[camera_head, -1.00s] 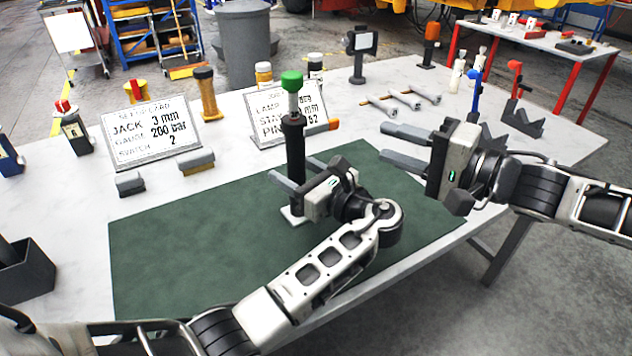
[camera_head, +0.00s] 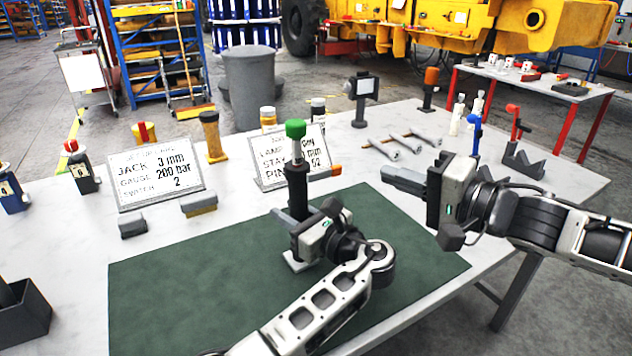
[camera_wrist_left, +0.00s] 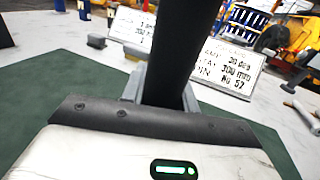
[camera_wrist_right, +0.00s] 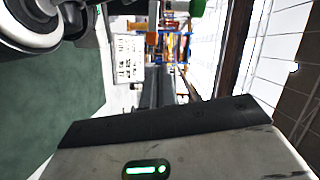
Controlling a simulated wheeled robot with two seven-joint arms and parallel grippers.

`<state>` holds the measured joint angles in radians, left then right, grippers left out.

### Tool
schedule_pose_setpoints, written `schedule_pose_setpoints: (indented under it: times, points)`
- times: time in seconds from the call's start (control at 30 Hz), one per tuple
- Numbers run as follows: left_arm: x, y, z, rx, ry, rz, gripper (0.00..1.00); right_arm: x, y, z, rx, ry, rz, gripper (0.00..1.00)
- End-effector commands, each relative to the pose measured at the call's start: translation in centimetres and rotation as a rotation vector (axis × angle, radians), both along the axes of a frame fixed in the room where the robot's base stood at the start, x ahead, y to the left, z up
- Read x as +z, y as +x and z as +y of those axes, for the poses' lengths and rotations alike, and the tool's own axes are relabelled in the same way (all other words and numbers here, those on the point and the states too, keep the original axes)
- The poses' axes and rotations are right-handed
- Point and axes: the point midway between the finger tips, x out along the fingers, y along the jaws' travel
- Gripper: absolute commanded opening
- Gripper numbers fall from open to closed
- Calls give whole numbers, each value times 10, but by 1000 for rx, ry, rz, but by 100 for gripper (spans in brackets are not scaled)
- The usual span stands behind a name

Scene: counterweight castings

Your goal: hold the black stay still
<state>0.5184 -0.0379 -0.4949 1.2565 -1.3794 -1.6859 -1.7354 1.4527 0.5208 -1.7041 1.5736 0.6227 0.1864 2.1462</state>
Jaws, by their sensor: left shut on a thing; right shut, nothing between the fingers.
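The black stay (camera_head: 297,183) is an upright black post with a green top (camera_head: 295,129) and a pale square foot (camera_head: 297,261) on the green mat (camera_head: 190,285). My left gripper (camera_head: 290,222) is shut on the post, below its middle. In the left wrist view the black post (camera_wrist_left: 182,45) rises between the fingers, its top out of frame. My right gripper (camera_head: 390,178) is shut and empty, to the right of the stay and apart from it. Its closed fingers also show in the right wrist view (camera_wrist_right: 157,85).
Two printed cards (camera_head: 155,172) (camera_head: 291,157) stand behind the mat, with grey blocks (camera_head: 133,225) in front of one. The mat's front left is clear.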

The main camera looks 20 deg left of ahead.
Motion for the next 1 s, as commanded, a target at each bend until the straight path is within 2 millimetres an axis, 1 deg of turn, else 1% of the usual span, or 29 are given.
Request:
schedule_pose_setpoints:
  times: [0.03,0.13,0.2,0.3,0.37,0.47,0.6,0.7,0.83,1.0]
  points:
    - [0,0,-1,-1,-1,0,0,12,8,7,-34,-26,-55,0]
    - [0,0,-1,-1,-1,0,0,38,27,19,-128,-125,-187,0]
    - [0,0,-1,-1,-1,0,0,56,38,25,-186,-223,-275,0]
    - [0,0,-1,-1,-1,0,0,79,46,32,-229,-390,-377,0]
    - [0,0,-1,-1,-1,0,0,90,46,35,-225,-496,-428,0]
    - [0,0,-1,-1,-1,1,0,104,38,38,-166,-674,-500,0]
    - [-1,0,-1,-1,-1,1,0,118,15,38,2,-878,-592,0]
    - [-1,0,-1,-1,-1,1,0,124,-3,36,137,-974,-653,0]
    - [-1,0,-1,-1,-2,2,0,128,-20,33,270,-1041,-712,0]
    - [-1,0,-1,-1,-2,2,0,130,-27,30,339,-1071,-743,0]
